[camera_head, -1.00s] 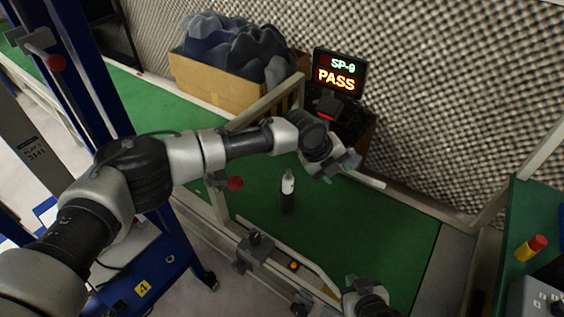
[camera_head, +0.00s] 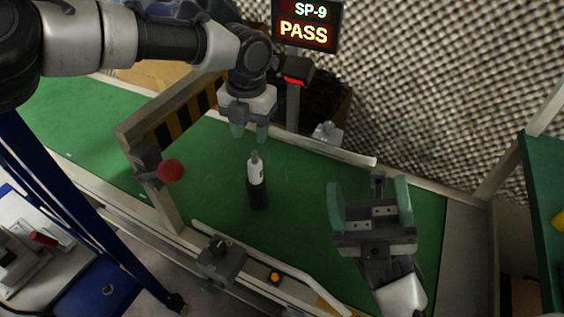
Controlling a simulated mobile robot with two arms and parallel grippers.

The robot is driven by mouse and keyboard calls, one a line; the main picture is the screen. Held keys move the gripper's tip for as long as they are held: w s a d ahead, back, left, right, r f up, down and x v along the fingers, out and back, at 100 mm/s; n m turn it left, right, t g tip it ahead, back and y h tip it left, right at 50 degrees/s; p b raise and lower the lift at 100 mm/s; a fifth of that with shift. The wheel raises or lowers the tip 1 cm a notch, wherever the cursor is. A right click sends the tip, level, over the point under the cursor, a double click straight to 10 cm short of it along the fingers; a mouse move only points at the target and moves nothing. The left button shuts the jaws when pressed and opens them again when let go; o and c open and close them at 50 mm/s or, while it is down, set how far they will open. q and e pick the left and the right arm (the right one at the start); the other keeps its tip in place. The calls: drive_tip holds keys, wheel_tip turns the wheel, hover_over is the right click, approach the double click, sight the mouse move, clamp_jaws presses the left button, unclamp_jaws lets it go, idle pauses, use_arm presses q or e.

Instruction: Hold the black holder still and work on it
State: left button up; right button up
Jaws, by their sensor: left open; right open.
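The black holder (camera_head: 258,194) stands upright on the green conveyor belt (camera_head: 300,240). A white bottle-like piece (camera_head: 255,172) with a grey tip sits upright in it. My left gripper (camera_head: 249,134) hangs open just above and behind the grey tip, fingers pointing down, apart from the piece. My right gripper (camera_head: 370,195) is open and empty to the right of the holder, its green-padded fingers pointing up the picture. Nothing hides the holder.
A display reading SP-9 PASS (camera_head: 306,25) and a scanner with a red light (camera_head: 295,72) stand behind the belt. A striped gate (camera_head: 180,125) and red knob (camera_head: 171,170) are left. Rails (camera_head: 325,150) edge the belt. The belt between holder and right gripper is clear.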

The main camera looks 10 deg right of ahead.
drive_tip(key=shift+o, duration=1.4)
drive_tip(key=a+n+g+h, duration=0.1)
drive_tip(key=n+g, duration=0.3)
drive_tip(key=n, duration=0.2)
drive_tip(key=n+g+h, duration=0.2)
drive_tip(key=n+g, duration=0.3)
drive_tip(key=a+n+g+h, duration=0.1)
drive_tip(key=n+g+h, duration=0.1)
drive_tip(key=n+g, duration=0.3)
drive_tip(key=shift+s+a+f+n, duration=0.3)
drive_tip(key=shift+f+n, duration=0.1)
drive_tip(key=shift+n, duration=0.4)
drive_tip(key=m+t+h, duration=0.2)
drive_tip(key=t+h, duration=0.7)
drive_tip(key=t, duration=0.4)
hover_over(263, 191)
drive_tip(key=d, duration=0.6)
wheel_tip(263, 191, down, 21)
wheel_tip(263, 191, down, 8)
drive_tip(key=shift+w+a+r, duration=0.1)
drive_tip(key=a, duration=0.2)
drive_tip(key=w+a, duration=0.1)
drive_tip(key=a, duration=0.2)
drive_tip(key=shift+a, duration=0.35)
drive_tip(key=shift+w+a, duration=0.25)
drive_tip(key=shift+a, duration=0.6)
